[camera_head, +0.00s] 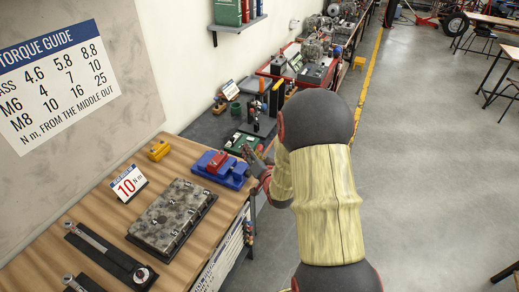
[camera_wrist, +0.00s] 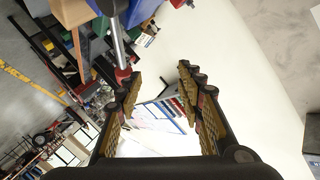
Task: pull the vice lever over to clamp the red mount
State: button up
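The blue vice (camera_head: 235,178) stands on the wooden bench near its right edge, with the red mount (camera_head: 217,160) on it. My gripper (camera_head: 256,156) is just right of the vice, partly hidden by my arm. In the wrist view, my gripper (camera_wrist: 160,78) is open, its two fingers well apart and no object visibly held. A silver rod with a red end, which looks like the vice lever (camera_wrist: 119,45), reaches down to the left fingertip. I cannot tell whether they touch. Blue parts of the vice (camera_wrist: 141,10) show at the top edge.
A grey mottled block (camera_head: 172,215) on a dark base, a torque wrench (camera_head: 105,250), a "10 N m" sign (camera_head: 129,184) and a yellow piece (camera_head: 158,150) are on the bench. A cluttered dark bench continues behind. Open floor (camera_head: 430,150) is on the right.

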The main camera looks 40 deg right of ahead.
aim_at(261, 151)
jog(key=s+d+f+m, duration=0.1)
jog(key=s+f, duration=0.1)
jog(key=s+d+f+m+t+h, duration=0.1)
jog(key=s+d+f, duration=0.1)
jog(key=shift+d+m+t, duration=0.2)
jog(key=shift+m+t, duration=0.1)
jog(key=shift+d+f, duration=0.1)
jog(key=x, duration=0.7)
jog(key=shift+w+d+b, duration=0.15)
jog(key=shift+w+b, duration=0.05)
jog(key=shift+b, duration=0.15)
jog(key=shift+c, duration=0.6)
jog(key=c, duration=0.8)
grip_shut()
